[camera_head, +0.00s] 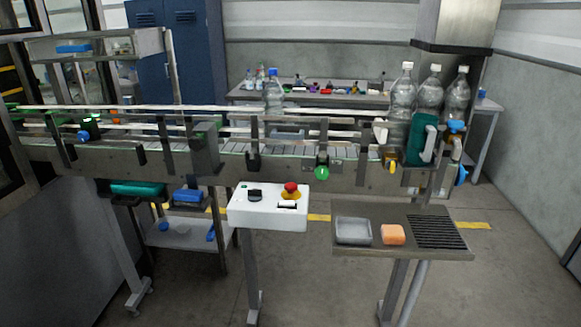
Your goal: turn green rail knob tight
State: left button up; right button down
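A round green knob (322,173) sits on the near side of the conveyor (290,162), below the rail and right of the white control box. How tight it is cannot be told. The conveyor's pale guide rails (200,107) run from left to right above the belt. Smaller green parts (92,120) show near the left end of the line. Neither of my grippers is in view.
A white control box (268,205) with a red button stands in front of the conveyor. A small table (350,250) holds a grey tray (353,230) and an orange sponge (392,234). Clear bottles (401,92) stand on the line at right.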

aim_at(322, 172)
jog(key=i+l+u, duration=0.15)
jog(key=l+u, duration=0.2)
jog(key=l, duration=0.55)
jog(key=l+u, duration=0.35)
jog(key=l, duration=0.55)
